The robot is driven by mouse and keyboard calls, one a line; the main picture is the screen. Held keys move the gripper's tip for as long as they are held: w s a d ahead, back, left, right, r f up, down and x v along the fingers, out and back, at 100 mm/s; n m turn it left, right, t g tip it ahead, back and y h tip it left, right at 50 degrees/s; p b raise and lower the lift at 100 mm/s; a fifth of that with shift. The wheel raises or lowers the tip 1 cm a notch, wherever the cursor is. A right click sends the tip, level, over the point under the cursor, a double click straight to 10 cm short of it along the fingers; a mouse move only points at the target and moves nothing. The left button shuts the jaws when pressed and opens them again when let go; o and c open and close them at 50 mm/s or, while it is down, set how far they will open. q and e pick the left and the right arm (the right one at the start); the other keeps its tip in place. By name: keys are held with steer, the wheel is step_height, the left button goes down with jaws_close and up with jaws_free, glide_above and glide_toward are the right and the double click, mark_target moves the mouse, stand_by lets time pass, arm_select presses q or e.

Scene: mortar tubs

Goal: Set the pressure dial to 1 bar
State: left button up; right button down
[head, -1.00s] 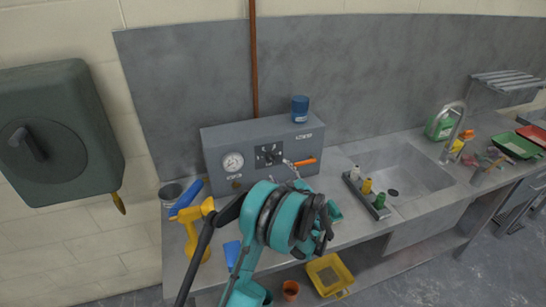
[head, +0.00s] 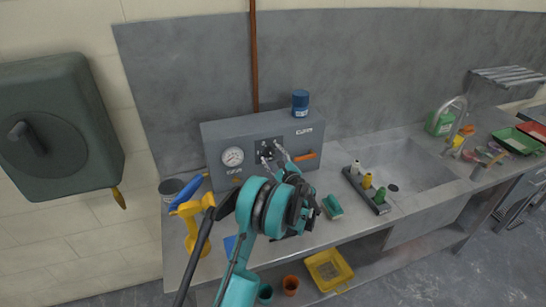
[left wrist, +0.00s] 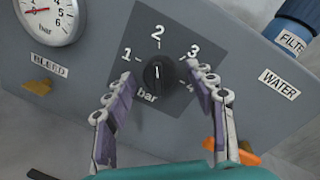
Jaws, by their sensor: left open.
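The pressure dial is a black knob (left wrist: 158,75) on a dark plate numbered 1 to 4 with "bar" below. In the left wrist view its pale pointer line looks turned up toward 2. My left gripper (left wrist: 162,80) is open, with one finger on each side of the knob's lower part. I cannot tell whether the fingers touch it. In the head view the gripper (head: 272,158) is in front of the dial plate (head: 262,148) and partly covers it. My right gripper is not in view.
The grey control box (head: 215,140) also carries a round gauge (head: 232,157), an orange lever (head: 305,156) and a blue filter cap (head: 300,103). A yellow tool (head: 195,218) stands left of my arm. A rack of small bottles (head: 367,190) and a sink (head: 415,168) are to the right.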

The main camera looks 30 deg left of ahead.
arm_select(q)
steer(key=c, duration=1.2)
steer(key=shift+o, duration=0.2)
steer(key=shift+n, duration=0.4)
steer(key=n+b, duration=0.2)
steer(key=n, duration=0.2)
steer(key=shift+h, duration=0.4)
steer(key=n, duration=0.3)
steer(key=shift+r+n+b, duration=0.1)
steer(key=shift+n+b, duration=0.3)
steer(key=shift+s+n+h, duration=0.1)
steer(key=shift+n+h, duration=0.2)
steer(key=shift+n, duration=1.1)
steer(key=shift+b, duration=0.3)
